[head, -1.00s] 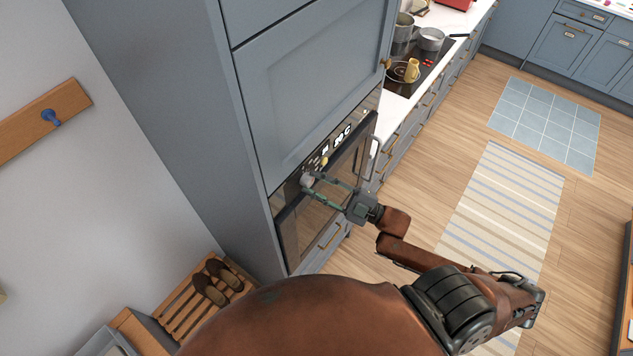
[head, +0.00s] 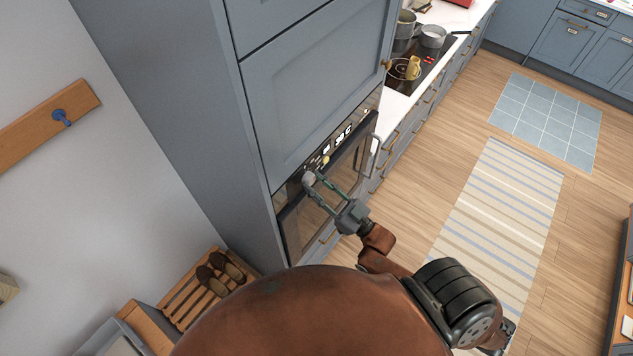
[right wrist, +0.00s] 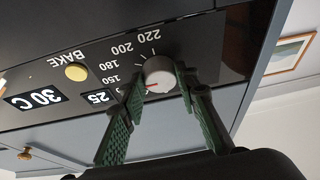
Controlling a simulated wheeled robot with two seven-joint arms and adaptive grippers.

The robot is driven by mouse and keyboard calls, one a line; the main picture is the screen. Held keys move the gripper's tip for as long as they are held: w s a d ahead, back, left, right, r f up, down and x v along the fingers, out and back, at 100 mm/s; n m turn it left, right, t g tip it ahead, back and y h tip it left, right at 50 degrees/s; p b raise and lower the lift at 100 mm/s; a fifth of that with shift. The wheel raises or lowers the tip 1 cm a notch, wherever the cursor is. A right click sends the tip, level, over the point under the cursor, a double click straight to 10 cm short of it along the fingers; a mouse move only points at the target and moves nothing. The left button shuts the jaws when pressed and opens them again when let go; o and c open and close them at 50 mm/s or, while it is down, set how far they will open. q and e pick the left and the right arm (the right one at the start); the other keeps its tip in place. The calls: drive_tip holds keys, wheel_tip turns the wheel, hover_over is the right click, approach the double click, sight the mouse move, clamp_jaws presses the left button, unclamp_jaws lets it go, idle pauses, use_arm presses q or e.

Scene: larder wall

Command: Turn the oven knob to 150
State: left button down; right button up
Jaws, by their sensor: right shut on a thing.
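The oven knob (right wrist: 158,66) is a round grey dial on the dark control panel, also in the head view (head: 308,178). My right gripper (right wrist: 161,78) is shut on the knob, with one green finger on each side. The wrist picture is upside down. A red mark shows on the knob's lower left side in that picture. The printed 150 (right wrist: 111,80) is left of the knob, with 180, 200 and 220 curving above it. The left finger covers part of the scale, so I cannot tell exactly which tick the mark meets. My left gripper is not in view.
The oven door handle (head: 375,158) stands out nearby. The striped rug (head: 505,200) lies on open floor.

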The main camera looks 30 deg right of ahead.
drive_tip(key=shift+m, duration=0.3)
drive_tip(key=o, duration=1.1)
drive_tip(key=shift+o, duration=0.2)
drive_tip(key=v, duration=1.2)
